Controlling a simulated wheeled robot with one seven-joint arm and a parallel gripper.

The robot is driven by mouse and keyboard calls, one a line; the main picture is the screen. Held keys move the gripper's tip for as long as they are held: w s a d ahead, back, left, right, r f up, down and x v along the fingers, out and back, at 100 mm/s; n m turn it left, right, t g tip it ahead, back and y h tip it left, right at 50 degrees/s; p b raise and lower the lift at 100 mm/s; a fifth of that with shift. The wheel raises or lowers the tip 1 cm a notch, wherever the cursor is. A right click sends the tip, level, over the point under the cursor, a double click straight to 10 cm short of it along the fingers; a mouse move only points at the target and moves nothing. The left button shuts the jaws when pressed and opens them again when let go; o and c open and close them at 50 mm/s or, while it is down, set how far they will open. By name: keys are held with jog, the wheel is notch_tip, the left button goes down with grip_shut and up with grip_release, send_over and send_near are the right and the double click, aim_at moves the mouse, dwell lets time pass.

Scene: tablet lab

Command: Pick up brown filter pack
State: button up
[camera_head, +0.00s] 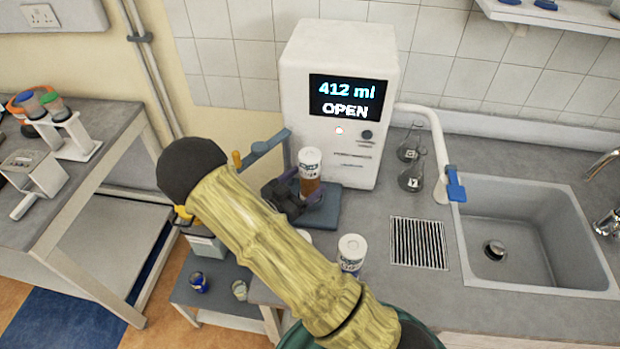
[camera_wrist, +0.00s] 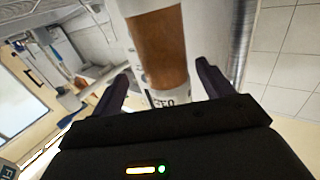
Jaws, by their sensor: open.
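The brown filter pack (camera_head: 310,175) is an upright cylinder with a brown body and white ends. It stands at the blue-grey base plate (camera_head: 328,212) in front of the white machine (camera_head: 338,60). My gripper (camera_head: 298,188) is at the pack, with its dark fingers low beside it. In the wrist view the brown body (camera_wrist: 160,45) lies between the two spread fingers of my gripper (camera_wrist: 163,72). The fingers look apart from it, though contact is hard to judge. The pack's underside is hidden in the head view.
The machine's screen reads "412 ml OPEN". A white-topped container (camera_head: 351,248) stands on the counter near my arm. Two glass flasks (camera_head: 412,178), a drain grille (camera_head: 418,243) and a sink (camera_head: 540,240) are to the right. A blue-grey lever (camera_head: 268,145) is left of the pack.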

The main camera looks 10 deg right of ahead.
jog(key=p+x, duration=0.1)
jog(key=x, duration=0.1)
jog(key=p+x, duration=0.1)
jog(key=x, duration=0.1)
jog(key=shift+w+a+r+p, duration=0.1)
jog(key=shift+w+p, duration=0.2)
jog(key=shift+w, duration=0.05)
jog(key=shift+w+d+f, duration=0.2)
jog(key=shift+w+d, duration=0.1)
jog(key=shift+d, duration=0.1)
jog(key=shift+c, duration=0.2)
jog(key=c, duration=1.3)
jog(key=shift+r, duration=0.2)
jog(key=shift+c, duration=0.2)
jog(key=shift+r+b, duration=0.8)
jog(key=shift+r, duration=0.5)
jog(key=shift+s+a+r, duration=0.1)
jog(key=shift+a+r, duration=0.1)
jog(key=shift+a, duration=0.05)
jog(key=b+v, duration=0.5)
jog(key=v, duration=1.2)
jog(key=shift+s+a+b, duration=0.2)
jog(key=shift+b, duration=0.1)
